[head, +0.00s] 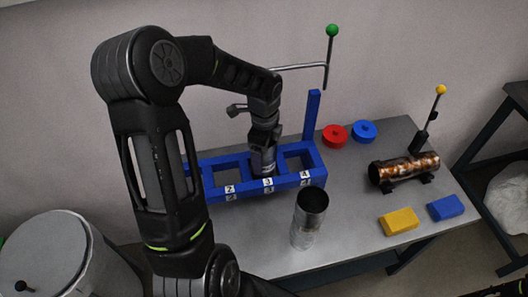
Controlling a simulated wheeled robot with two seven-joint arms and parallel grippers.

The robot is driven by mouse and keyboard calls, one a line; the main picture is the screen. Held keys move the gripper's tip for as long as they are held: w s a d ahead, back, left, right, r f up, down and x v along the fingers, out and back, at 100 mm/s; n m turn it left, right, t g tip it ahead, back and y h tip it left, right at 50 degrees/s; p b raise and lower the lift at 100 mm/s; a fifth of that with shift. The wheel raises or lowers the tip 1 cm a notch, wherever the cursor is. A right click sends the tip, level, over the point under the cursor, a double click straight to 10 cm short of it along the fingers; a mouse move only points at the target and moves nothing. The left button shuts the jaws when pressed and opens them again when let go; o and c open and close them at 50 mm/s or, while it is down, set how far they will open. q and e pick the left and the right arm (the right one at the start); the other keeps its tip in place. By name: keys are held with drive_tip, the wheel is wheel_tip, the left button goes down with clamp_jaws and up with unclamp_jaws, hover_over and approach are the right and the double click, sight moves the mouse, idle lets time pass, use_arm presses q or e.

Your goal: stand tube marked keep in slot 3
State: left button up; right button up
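A blue rack (222,193) with numbered open slots stands on the metal table; labels 2, 3 and 4 show on its front. My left gripper (263,163) points down into slot 3, behind the label 3 (267,183). A dark grey, rounded shape shows at its lower end; whether this is the fingers or a held tube I cannot tell. A shiny metal tube (306,222) stands upright in front of the rack. A copper-coloured tube (405,168) lies on a dark cradle at the right. No keep mark is readable. My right gripper is out of view.
A yellow block (399,221) and a blue block (445,207) lie near the front right. A grey drum (60,258) stands at lower left.

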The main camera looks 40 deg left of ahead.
use_arm(q)
drive_tip(key=shift+o, duration=0.3)
drive_tip(key=shift+r, duration=0.1)
wheel_tip(320, 180, up, 12)
drive_tip(key=shift+r+b, duration=0.1)
drive_tip(key=shift+b, duration=0.2)
idle(0.9)
